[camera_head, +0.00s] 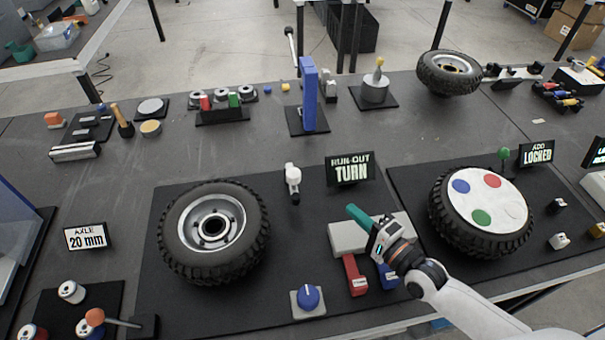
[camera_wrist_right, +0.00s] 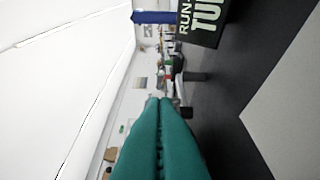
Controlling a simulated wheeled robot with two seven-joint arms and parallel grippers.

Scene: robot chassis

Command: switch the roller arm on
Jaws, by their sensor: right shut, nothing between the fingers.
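No part is labelled as a roller arm. At the station with the "RUN-OUT TURN" sign (camera_head: 350,170), a knobbly tyre (camera_head: 176,232) lies on a dark mat. A small white upright device (camera_head: 292,178) stands to its right, and a blue knob (camera_head: 308,297) on a pale square base is at the front. A red block (camera_head: 354,275) and a partly hidden blue block lie by a pale grey block (camera_head: 345,236). My right gripper (camera_head: 352,210) is shut and empty above the grey block; its teal fingers (camera_wrist_right: 160,101) meet in the right wrist view. My left gripper is out of view.
A second tyre with a white coloured-dot disc (camera_head: 497,207) is at the right, by a "LOCKED" sign (camera_head: 537,154). A tall blue post (camera_head: 309,95) stands behind the run-out sign. An "AXLE 20 mm" sign (camera_head: 86,237) is at the left. Bare table shows behind the left tyre.

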